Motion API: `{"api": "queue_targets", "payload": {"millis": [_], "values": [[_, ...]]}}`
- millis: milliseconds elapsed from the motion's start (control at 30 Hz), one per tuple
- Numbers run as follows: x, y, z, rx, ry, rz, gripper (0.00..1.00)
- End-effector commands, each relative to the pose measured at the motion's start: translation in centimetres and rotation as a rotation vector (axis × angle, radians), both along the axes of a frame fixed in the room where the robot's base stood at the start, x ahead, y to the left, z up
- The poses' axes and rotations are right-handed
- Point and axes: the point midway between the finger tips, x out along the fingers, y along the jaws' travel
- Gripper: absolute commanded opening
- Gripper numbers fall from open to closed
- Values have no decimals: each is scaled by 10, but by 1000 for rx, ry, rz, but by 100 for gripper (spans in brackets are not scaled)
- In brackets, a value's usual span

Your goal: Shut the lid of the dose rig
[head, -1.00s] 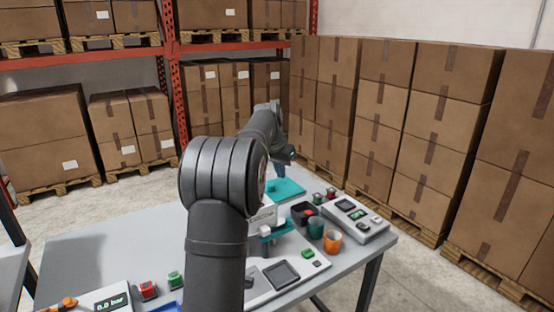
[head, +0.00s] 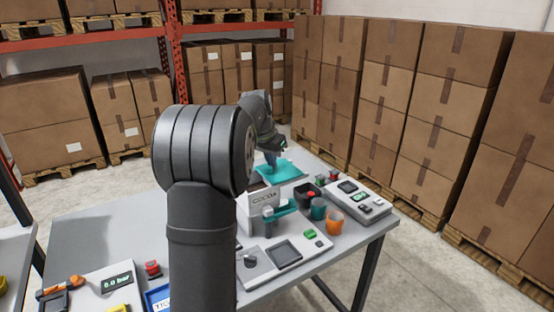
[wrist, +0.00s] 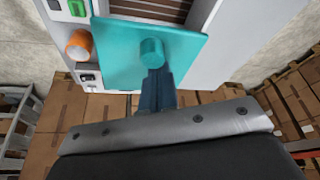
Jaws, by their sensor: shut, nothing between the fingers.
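The dose rig is a white box (head: 262,200) marked "COCOA" on the table. Its teal lid (head: 287,174) shows behind the box in the head view and also in the wrist view (wrist: 115,55), with a round teal knob (wrist: 152,50). A brown slatted opening (wrist: 155,10) shows uncovered beyond the lid's edge in the wrist view, so the lid looks open. My gripper (wrist: 157,76) is shut and empty, its fingertips right by the knob. I cannot tell whether they touch it. In the head view my gripper (head: 271,166) is at the lid, partly in front of it.
An orange cup (head: 333,223), a dark teal cup (head: 318,208) and a display unit (head: 355,195) stand to the right of the rig. A panel with a dark square (head: 285,253) lies in front. Stacked cartons (head: 385,90) stand beyond the table.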

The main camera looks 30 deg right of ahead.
Motion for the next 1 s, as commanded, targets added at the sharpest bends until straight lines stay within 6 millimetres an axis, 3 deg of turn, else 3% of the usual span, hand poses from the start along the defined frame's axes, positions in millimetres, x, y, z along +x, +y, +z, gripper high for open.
{"api": "queue_targets", "payload": {"millis": [200,400,833,1000], "values": [[0,59,1,0,1,5,0],[0,86,0,0,1,2,0],[0,89,-1,7,4,2,0],[8,73,-2,6,4,-1,0]]}}
